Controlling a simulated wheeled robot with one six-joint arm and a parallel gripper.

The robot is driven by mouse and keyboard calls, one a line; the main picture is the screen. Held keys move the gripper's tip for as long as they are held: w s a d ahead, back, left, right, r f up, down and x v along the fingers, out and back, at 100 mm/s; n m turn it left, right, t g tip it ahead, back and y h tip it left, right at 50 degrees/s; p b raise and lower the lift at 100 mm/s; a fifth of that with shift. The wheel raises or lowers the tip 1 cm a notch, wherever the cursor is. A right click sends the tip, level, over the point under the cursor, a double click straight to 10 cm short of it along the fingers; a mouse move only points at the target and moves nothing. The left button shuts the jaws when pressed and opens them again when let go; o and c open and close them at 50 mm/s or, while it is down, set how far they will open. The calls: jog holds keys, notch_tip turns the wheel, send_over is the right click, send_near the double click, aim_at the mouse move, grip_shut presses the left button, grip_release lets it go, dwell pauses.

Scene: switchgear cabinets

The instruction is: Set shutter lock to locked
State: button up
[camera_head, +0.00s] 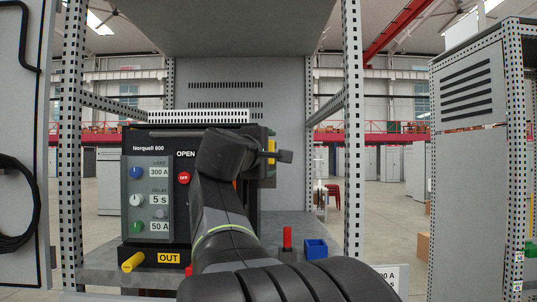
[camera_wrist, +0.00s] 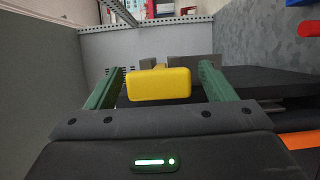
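A yellow block-shaped handle (camera_wrist: 158,84) shows in the wrist view; a yellow part (camera_head: 271,146) also shows on the unit's right side in the head view. No label marks either as the shutter lock, and its set position cannot be read. My gripper (camera_wrist: 160,70) has its two green fingers apart, one on each side of the yellow handle, with a gap on both sides. In the head view my arm hides the unit's right front and most of my gripper.
The unit's front carries dials (camera_head: 136,199), a red OFF button (camera_head: 184,178) and a yellow knob (camera_head: 133,262) beside an OUT label. A red peg (camera_head: 287,238) and a blue bin (camera_head: 316,249) stand on the shelf's right. Perforated posts (camera_head: 354,120) flank the opening.

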jog(key=shift+s, duration=0.1)
jog(key=b+v, duration=0.4)
jog(key=v, duration=0.9)
jog(key=shift+s, duration=0.35)
jog(key=shift+w, duration=0.1)
jog(key=p+x, duration=0.4)
jog(key=x, duration=0.9)
jog(key=shift+w, duration=0.35)
jog(key=shift+s+a, duration=0.1)
jog(key=shift+s, duration=0.05)
